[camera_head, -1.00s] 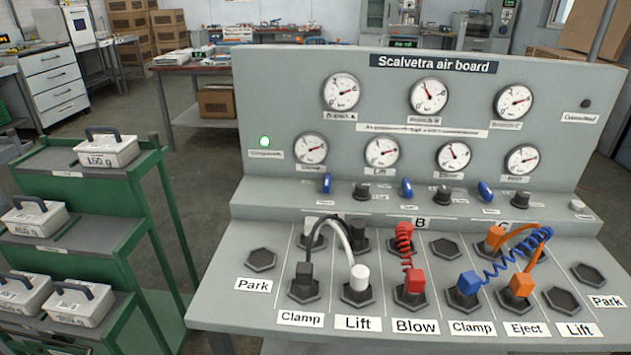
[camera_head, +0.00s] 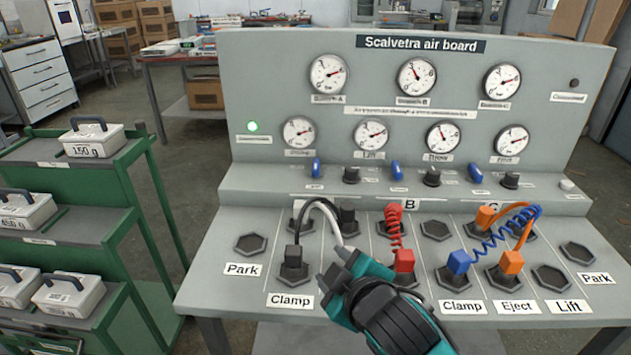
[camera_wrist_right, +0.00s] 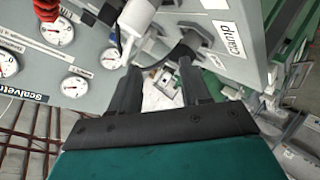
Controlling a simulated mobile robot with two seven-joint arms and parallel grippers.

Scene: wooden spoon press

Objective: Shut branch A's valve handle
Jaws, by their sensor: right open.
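Branch A's valve handle appears to be the leftmost small blue lever (camera_head: 316,167) on the ledge under the gauges; it stands upright. Two similar blue levers, the middle one (camera_head: 395,171) and the right one (camera_head: 475,173), stand along the same ledge. My right gripper (camera_head: 337,267) is over the lower left of the sloping panel, in front of and below the leftmost lever, apart from it. Its fingers are open and empty in the right wrist view (camera_wrist_right: 160,85). It hides the Lift label and the white plug in the head view. My left gripper is not in view.
Hoses stand near my right gripper: a black one on the Clamp plug (camera_head: 292,258), a white one beside it, and a red coil (camera_head: 394,228). Black knobs (camera_head: 351,175) alternate with the levers. A green rack (camera_head: 130,200) with weights stands left.

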